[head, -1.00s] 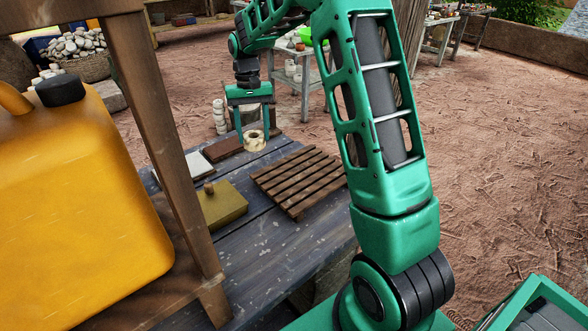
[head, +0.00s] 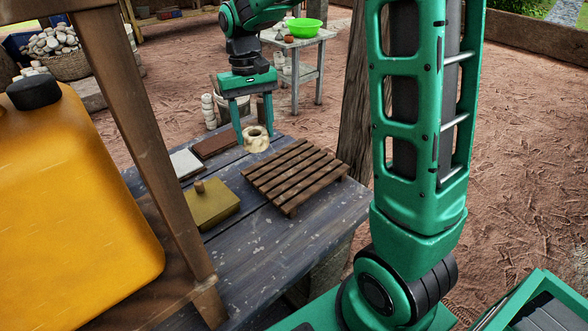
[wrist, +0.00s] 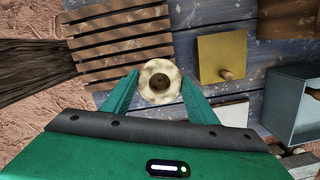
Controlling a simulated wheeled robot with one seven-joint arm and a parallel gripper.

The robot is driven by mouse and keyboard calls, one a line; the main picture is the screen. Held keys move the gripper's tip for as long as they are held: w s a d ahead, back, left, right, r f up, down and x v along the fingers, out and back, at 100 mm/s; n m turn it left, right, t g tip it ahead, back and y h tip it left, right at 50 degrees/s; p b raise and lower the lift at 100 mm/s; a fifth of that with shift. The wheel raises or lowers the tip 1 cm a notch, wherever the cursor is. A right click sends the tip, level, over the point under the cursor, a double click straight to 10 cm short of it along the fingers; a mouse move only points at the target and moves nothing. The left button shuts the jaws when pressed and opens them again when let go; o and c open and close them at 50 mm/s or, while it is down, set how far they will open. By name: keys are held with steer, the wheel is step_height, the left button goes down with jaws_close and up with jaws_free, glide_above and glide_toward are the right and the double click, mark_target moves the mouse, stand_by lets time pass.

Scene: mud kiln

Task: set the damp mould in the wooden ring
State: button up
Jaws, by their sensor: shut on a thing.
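A cream, knobbly round mould (head: 256,139) with a round hollow in its middle is between the fingers of my gripper (head: 254,135). My gripper is shut on it, one finger on each side, at the far part of the dark bench. The wrist view shows the mould (wrist: 160,82) from above, hollow upward, between my green fingers (wrist: 158,88). In that view it lies beyond the edge of the slatted rack. I cannot tell its exact height over the bench. I cannot make out the wooden ring in either view.
The slatted rack (head: 295,177) lies on the dark bench (head: 265,240). An olive block with a wooden knob (head: 212,205), a pale slab (head: 186,164) and a brown slab (head: 214,144) lie left. A yellow jerrycan (head: 75,190) and wooden post (head: 150,150) stand near left.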

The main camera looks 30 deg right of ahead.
steer(key=s+a+r+n, duration=0.1)
steer(key=s+r, duration=0.1)
steer(key=s, duration=0.7)
steer(key=w+d+f, duration=0.1)
steer(key=d+f, duration=0.1)
steer(key=d, duration=0.1)
steer(key=w+d+f, duration=0.1)
steer(key=d+f, duration=0.1)
steer(key=d, duration=0.2)
steer(key=w+d+f, duration=0.2)
steer(key=d, duration=0.1)
steer(key=shift+d+f, duration=0.2)
steer(key=shift+f, duration=2.1)
steer(key=o, duration=1.3)
steer(key=shift+f, duration=0.1)
